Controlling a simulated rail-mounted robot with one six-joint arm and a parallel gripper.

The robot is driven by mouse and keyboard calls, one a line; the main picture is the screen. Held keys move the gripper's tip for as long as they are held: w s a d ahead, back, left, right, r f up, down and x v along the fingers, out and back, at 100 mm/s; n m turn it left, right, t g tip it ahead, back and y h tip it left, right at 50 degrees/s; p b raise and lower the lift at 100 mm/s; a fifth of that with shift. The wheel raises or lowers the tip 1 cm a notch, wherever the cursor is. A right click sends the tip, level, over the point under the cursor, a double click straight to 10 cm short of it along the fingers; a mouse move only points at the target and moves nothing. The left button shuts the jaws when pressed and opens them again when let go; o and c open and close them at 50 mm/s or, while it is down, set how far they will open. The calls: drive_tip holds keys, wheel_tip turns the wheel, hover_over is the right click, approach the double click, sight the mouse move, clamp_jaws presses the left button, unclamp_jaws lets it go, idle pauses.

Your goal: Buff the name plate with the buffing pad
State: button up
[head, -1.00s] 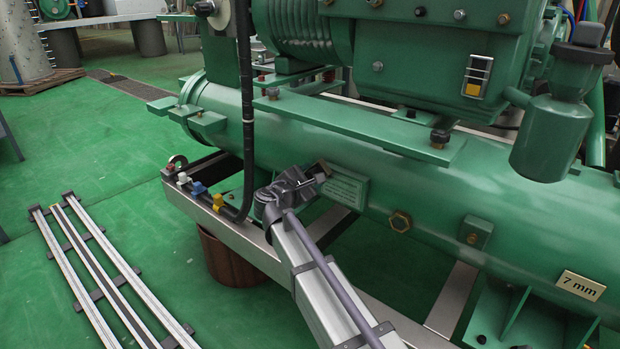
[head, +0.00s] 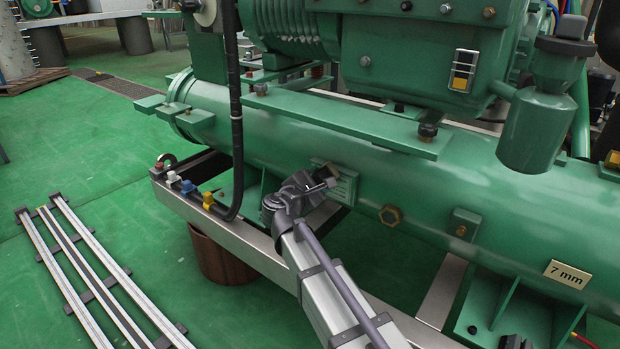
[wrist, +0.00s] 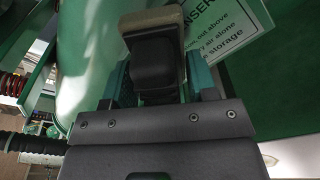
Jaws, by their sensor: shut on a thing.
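The name plate (head: 346,186) is a pale green rectangle with printed lines on the side of the big green cylinder. It also shows in the wrist view (wrist: 228,30), tilted, with part of its text readable. My gripper (head: 325,178) is in front of the plate's left part and hides some of it. In the wrist view my gripper (wrist: 155,82) has its two teal fingers shut on the dark block of the buffing pad (wrist: 152,62). The pad's tan face end overlaps the plate's left edge there. I cannot tell whether pad and plate touch.
A steel frame rail (head: 235,250) runs below the cylinder. A black hose (head: 237,150) hangs left of my gripper, near small coloured valves (head: 188,187). A hex plug (head: 391,215) and a "7 mm" tag (head: 567,275) are to the right. Rails (head: 80,270) lie on the floor.

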drive_tip(key=shift+d, duration=0.2)
idle(0.5)
drive_tip(key=shift+s+d, duration=0.8)
drive_tip(key=shift+d, duration=0.35)
drive_tip(key=shift+s+d, duration=0.8)
drive_tip(key=shift+d, duration=0.35)
drive_tip(key=shift+s+d, duration=0.8)
drive_tip(key=shift+d, duration=0.35)
wheel_tip(320, 180, down, 6)
drive_tip(key=b, duration=0.5)
drive_tip(key=shift+r, duration=0.35)
drive_tip(key=shift+w, duration=0.1)
